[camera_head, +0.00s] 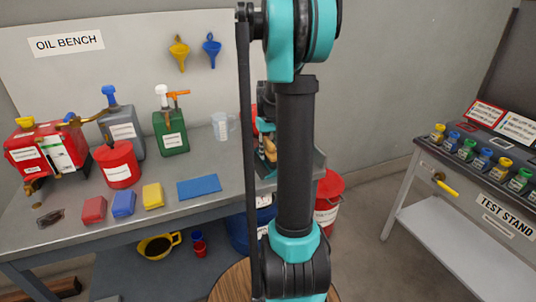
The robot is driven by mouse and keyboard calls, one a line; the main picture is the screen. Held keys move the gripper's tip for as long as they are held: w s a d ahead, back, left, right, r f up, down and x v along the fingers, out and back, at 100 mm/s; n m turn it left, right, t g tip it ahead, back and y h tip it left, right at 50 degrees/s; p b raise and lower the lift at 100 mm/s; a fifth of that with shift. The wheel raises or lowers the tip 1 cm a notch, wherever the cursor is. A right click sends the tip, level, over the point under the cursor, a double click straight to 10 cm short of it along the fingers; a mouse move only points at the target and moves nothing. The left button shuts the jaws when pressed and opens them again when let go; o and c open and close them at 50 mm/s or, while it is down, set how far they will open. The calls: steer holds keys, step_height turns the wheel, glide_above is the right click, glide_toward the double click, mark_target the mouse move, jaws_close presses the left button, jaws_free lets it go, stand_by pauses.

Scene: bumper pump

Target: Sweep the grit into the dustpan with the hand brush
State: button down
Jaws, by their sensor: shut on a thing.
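My gripper (267,135) shows only in part at the bench's right end, mostly hidden behind my upright arm. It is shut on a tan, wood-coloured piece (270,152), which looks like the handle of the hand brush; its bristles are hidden. I cannot make out the dustpan for certain. A small brownish patch (38,206) lies at the bench's left end, too small to tell whether it is grit. A dark object (50,217) lies just in front of it.
The grey bench (160,215) holds a red can (117,165), a green pump can (171,132), red, blue and yellow blocks and a blue cloth (199,187). A yellow jug (158,246) stands below. A round wooden top (226,284) is in front; the test stand (470,205) is right.

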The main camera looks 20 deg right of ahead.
steer(key=shift+r, duration=2.4)
steer(key=shift+s, duration=0.1)
